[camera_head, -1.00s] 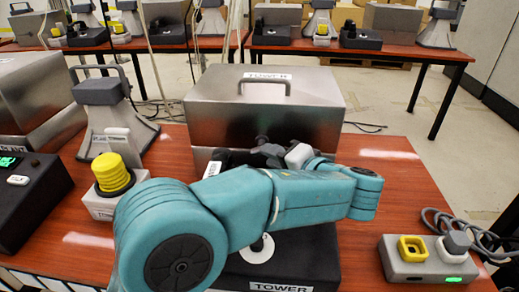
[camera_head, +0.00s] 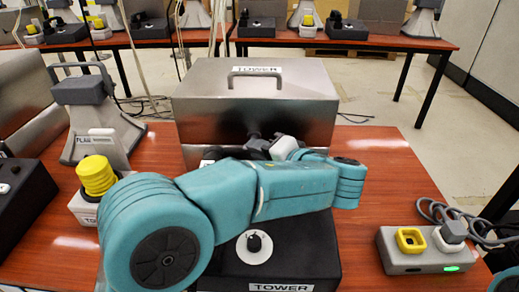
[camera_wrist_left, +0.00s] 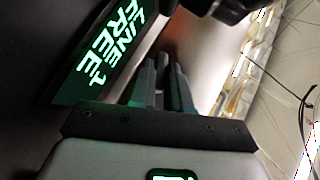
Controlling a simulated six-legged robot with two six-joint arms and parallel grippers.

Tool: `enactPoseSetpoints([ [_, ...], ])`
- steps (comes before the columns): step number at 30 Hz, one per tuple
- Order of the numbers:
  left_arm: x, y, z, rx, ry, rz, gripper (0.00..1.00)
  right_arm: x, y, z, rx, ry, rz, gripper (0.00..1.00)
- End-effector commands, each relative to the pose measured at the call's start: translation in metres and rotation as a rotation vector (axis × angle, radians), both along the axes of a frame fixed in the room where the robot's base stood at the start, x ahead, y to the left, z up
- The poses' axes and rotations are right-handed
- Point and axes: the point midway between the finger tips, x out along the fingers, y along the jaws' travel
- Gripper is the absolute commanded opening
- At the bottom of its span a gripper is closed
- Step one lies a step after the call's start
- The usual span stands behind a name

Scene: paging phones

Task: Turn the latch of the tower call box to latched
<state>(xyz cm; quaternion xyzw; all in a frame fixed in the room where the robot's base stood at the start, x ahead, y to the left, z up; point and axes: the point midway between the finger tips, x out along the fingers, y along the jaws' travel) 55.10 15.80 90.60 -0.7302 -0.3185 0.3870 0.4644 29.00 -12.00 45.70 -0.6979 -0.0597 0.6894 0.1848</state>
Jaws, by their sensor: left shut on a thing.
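The tower call box (camera_head: 210,108) is a brushed metal box with a top handle and a TOWER label. It stands closed behind a black console (camera_head: 320,262), also labelled TOWER, with a black knob on a white disc. My left gripper (camera_head: 257,143) reaches low to the box's front. Its dark fingers (camera_wrist_left: 165,85) are close together in the left wrist view, beside a lit LINE 1 FREE display (camera_wrist_left: 112,48). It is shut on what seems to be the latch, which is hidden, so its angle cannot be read. My right gripper is out of view.
A yellow stack on a white base (camera_head: 97,178) and a grey horn-shaped unit (camera_head: 98,125) stand at the left. A grey block with a yellow-rimmed socket (camera_head: 411,240), a plug and a green light sits at the right. Clear table lies right of the box.

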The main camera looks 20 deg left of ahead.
Motion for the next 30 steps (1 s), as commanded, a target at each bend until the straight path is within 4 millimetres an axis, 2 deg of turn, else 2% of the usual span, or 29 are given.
enactPoseSetpoints([
  [11, 0.001, 0.002, 0.001, -0.162, -0.052, -0.001, 0.00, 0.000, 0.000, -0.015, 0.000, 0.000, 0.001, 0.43],
  [30, -0.001, 0.010, 0.007, -0.736, -0.220, -0.001, 0.00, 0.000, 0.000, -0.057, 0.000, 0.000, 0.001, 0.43],
])
